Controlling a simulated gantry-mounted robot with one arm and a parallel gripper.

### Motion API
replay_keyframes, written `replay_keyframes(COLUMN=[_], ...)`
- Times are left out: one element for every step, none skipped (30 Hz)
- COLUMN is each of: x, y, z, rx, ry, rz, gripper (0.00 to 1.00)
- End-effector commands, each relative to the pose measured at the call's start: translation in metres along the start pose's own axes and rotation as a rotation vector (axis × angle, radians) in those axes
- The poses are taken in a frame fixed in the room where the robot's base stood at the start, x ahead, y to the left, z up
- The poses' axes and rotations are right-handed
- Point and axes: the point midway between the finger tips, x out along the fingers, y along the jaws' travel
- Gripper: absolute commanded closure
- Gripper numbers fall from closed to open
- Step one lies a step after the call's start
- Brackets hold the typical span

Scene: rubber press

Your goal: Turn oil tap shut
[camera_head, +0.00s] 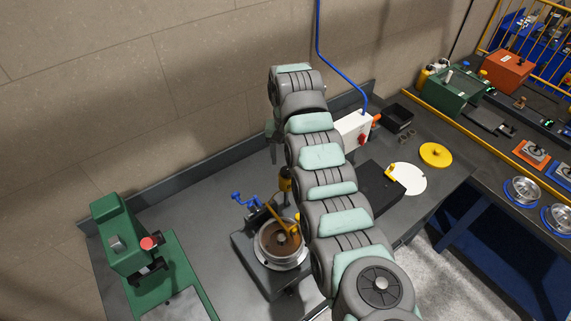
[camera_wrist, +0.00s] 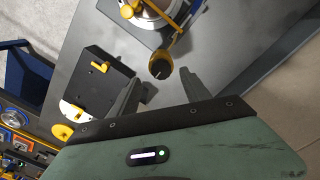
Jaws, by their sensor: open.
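In the wrist view my gripper (camera_wrist: 158,82) is open, its two dark fingers apart. A dark round knob with a yellow body (camera_wrist: 160,67), which looks like the oil tap, shows between and just beyond the fingertips; contact cannot be seen. A yellow lever (camera_head: 279,217) reaches over a round metal pot (camera_head: 262,243) with brown contents. The tap's setting cannot be read.
A small blue valve (camera_head: 245,201) sits behind the pot. A green press (camera_head: 122,240) stands at left. A black block (camera_head: 374,187), a white disc (camera_head: 413,180) and a yellow disc (camera_head: 435,154) lie to the right. A white switch box (camera_head: 352,131) is at the back.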

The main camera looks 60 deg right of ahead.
Motion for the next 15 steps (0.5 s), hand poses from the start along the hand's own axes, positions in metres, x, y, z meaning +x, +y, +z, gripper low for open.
replay_keyframes(x=[0.008, 0.013, 0.02, 0.025, 0.029, 0.034, 0.037, 0.039, 0.042, 0.044, 0.046, 0.048, 0.049, 0.05, 0.05], y=[0.001, 0.001, 0.0, 0.0, -0.001, 0.0, 0.0, 0.0, 0.0, 0.0, -0.001, 0.0, 0.0, 0.0, 0.0], z=[0.001, 0.001, 0.001, 0.0, 0.0, 0.0, 0.0, 0.0, -0.001, -0.001, -0.001, -0.001, -0.001, -0.001, -0.001], rx=[0.0, 0.0, -0.001, -0.002, -0.002, -0.002, -0.002, -0.001, -0.001, -0.001, -0.001, -0.001, -0.001, 0.0, 0.0], ry=[-0.004, -0.004, -0.003, -0.001, 0.0, -0.003, -0.003, -0.001, 0.002, 0.003, 0.003, 0.003, 0.003, 0.003, 0.002], rz=[0.001, 0.001, 0.001, 0.001, 0.001, 0.002, 0.002, 0.002, 0.001, 0.0, 0.0, 0.0, 0.0, 0.0, 0.0], gripper=[0.45, 0.45, 0.45, 0.45, 0.45, 0.45, 0.45, 0.45, 0.45, 0.45, 0.45, 0.45, 0.45, 0.45, 0.45])
